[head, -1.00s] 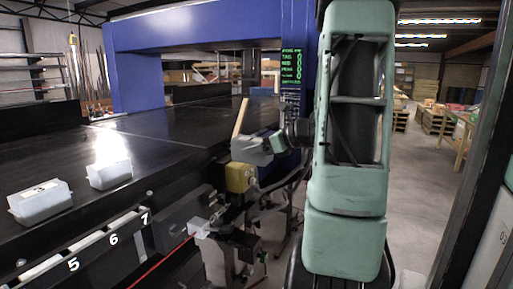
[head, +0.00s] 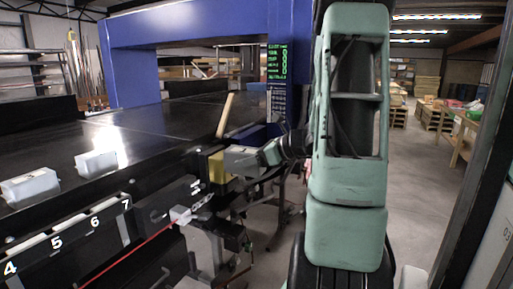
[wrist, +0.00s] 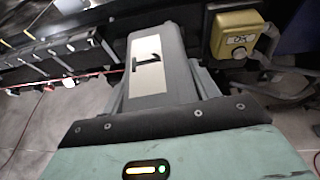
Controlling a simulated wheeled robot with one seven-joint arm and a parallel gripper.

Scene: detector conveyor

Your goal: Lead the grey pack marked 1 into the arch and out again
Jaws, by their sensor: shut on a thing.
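My gripper (wrist: 158,92) is shut on the grey pack (wrist: 157,65), whose pale label with a dark 1 faces the wrist camera. The pack (head: 240,159) also shows in the head view, held at the near side of the conveyor, close to the arch's right leg. The blue arch (head: 131,78) spans the dark conveyor belt (head: 150,131). The pack is outside the arch's opening as far as I can see. My arm hides part of the arch's right side.
Two white packs (head: 29,187) (head: 97,163) lie on the belt at left. A yellow button box (wrist: 236,34) is right of the pack in the wrist view. A wooden strip (head: 226,114) stands slanted by the belt edge. A green-text display (head: 277,62) is on the arch's right leg.

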